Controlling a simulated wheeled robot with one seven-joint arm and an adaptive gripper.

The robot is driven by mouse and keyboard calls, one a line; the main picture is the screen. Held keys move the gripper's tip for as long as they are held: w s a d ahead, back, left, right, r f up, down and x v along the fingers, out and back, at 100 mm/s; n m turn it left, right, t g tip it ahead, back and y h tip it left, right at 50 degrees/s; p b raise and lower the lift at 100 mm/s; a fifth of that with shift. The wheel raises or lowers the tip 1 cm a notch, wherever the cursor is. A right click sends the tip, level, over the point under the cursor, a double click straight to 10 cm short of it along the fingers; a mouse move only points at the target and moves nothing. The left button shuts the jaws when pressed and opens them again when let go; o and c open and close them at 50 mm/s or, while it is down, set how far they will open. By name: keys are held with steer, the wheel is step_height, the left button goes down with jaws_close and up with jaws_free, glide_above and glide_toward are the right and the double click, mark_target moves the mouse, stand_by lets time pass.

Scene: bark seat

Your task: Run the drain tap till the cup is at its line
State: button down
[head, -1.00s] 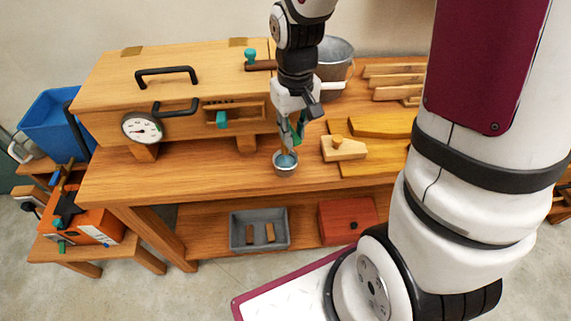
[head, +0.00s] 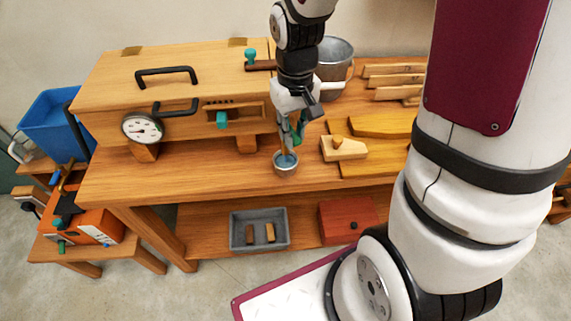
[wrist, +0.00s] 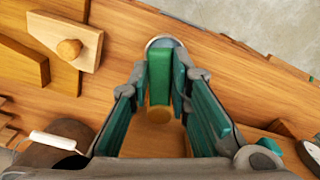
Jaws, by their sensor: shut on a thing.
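The small metal cup (head: 285,170) stands upright at the front edge of the bench below my gripper (head: 293,130), with bluish liquid in it. Its line is too small to make out. In the wrist view my gripper (wrist: 160,88) is shut on the green handle of the drain tap (wrist: 160,68). A round wooden end (wrist: 158,114) shows below that handle. The cup's rim (wrist: 165,42) shows just beyond the handle, partly hidden by it. In the head view my gripper and wrist hide most of the tap.
A wooden box with a dial gauge (head: 141,128) and black handles stands left of my gripper. A metal bucket (head: 335,70) stands behind it. A wooden plane-like block (head: 343,148) and boards (head: 380,126) lie right of the cup. A grey tray (head: 259,230) is on the lower shelf.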

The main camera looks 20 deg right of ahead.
steer(key=m, duration=0.1)
steer(key=a+m, duration=0.1)
steer(key=m, duration=0.2)
steer(key=shift+w+a+m, duration=0.25)
steer(key=shift+a+m, duration=0.05)
steer(key=shift+a, duration=0.1)
steer(key=c, duration=1.5)
jaws_free()
steer(key=shift+r, duration=0.1)
steer(key=shift+s+r+p, duration=0.1)
steer(key=shift+r+p, duration=2.15)
steer(key=shift+r, duration=1.65)
